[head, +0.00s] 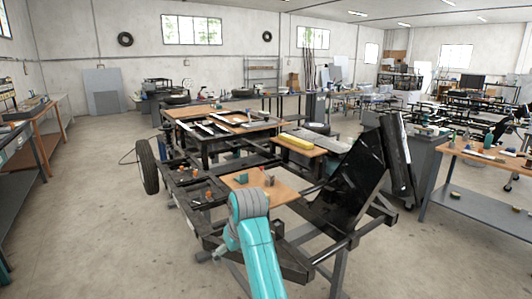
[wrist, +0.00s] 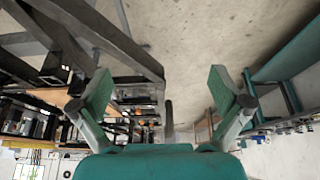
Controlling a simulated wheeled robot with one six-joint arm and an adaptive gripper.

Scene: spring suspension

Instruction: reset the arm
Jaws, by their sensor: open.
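My gripper (wrist: 160,88) shows in the wrist view with its two teal-padded fingers spread wide. Nothing is between the fingers. The wrist view looks upside down, with the concrete floor at the top and the windows low down. In the head view my teal and grey arm rises from the bottom centre in front of a dark metal vehicle frame (head: 205,192). My gripper cannot be made out in the head view. The frame also shows in the wrist view (wrist: 100,38), to the left of and behind the fingers.
A wooden board (head: 285,192) lies on the frame just beyond my arm. A glossy black panel (head: 345,180) leans at its right. A wooden-topped workbench (head: 470,152) stands at the right, and benches (head: 40,135) line the left. The floor (head: 95,220) at left is clear.

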